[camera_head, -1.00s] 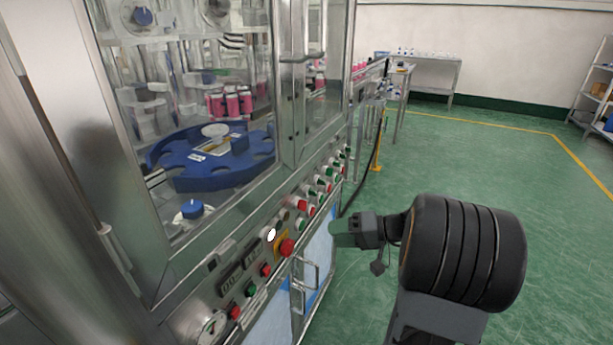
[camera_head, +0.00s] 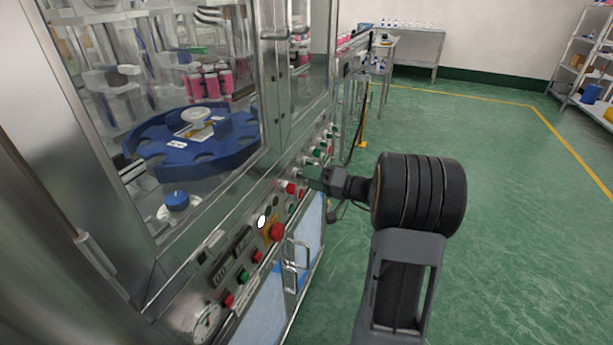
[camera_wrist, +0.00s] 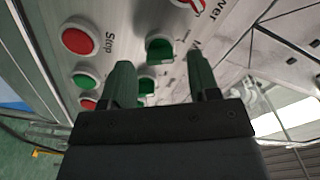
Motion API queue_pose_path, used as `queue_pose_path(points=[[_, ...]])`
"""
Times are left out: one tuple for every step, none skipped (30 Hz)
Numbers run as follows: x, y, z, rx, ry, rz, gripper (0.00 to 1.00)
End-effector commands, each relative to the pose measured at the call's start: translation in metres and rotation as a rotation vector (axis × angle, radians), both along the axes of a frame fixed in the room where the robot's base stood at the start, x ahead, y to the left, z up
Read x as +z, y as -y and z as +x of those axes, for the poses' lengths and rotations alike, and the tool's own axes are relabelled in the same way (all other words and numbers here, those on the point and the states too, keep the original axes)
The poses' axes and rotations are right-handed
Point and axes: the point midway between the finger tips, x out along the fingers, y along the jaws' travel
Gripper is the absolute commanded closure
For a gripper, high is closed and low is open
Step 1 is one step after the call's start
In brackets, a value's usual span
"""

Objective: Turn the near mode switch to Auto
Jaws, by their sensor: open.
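My gripper (camera_head: 308,177) is at the panel on the machine's front edge, pointing left at its row of knobs and buttons. In the wrist view my gripper (camera_wrist: 161,66) is open, with one green finger on each side of a green knob (camera_wrist: 160,50). A label starting with "M" is partly visible beside that knob, which may be the mode switch. Its setting is unreadable and no "Auto" mark is legible. I cannot tell whether the fingers touch it. In the head view my gripper hides this part of the panel.
A red Stop button (camera_wrist: 79,40) and several other buttons sit close to the fingers. A red-and-white control (camera_wrist: 187,4) is near the "Power" label. A red emergency button (camera_head: 277,231) and a door handle (camera_head: 290,254) stick out nearer. The green floor (camera_head: 500,200) at right is clear.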

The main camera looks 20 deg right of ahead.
Motion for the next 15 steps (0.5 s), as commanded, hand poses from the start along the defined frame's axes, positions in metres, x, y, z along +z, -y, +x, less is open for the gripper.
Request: queue_pose_path(points=[[0.000,-0.004,0.004,0.001,0.000,0.000,0.45],[0.000,-0.006,0.007,0.000,0.000,0.000,0.45],[0.000,-0.008,0.009,0.001,0.000,0.000,0.45],[0.000,-0.009,0.011,0.001,0.000,0.000,0.45],[0.000,-0.010,0.012,0.000,0.001,-0.001,0.45],[0.000,-0.012,0.013,-0.001,0.000,-0.001,0.45],[0.000,-0.012,0.014,-0.001,0.000,-0.001,0.45],[0.000,-0.013,0.015,-0.002,0.001,-0.001,0.45],[0.000,-0.013,0.016,-0.002,0.001,-0.001,0.45],[0.000,-0.014,0.016,-0.002,0.001,-0.001,0.45],[0.000,-0.014,0.016,-0.002,0.000,0.000,0.45],[0.000,-0.014,0.017,-0.003,0.000,0.000,0.45],[0.000,-0.014,0.017,-0.004,0.000,0.000,0.45],[0.000,-0.014,0.017,-0.004,0.000,0.000,0.45],[0.000,-0.014,0.017,-0.004,0.000,0.000,0.45]])
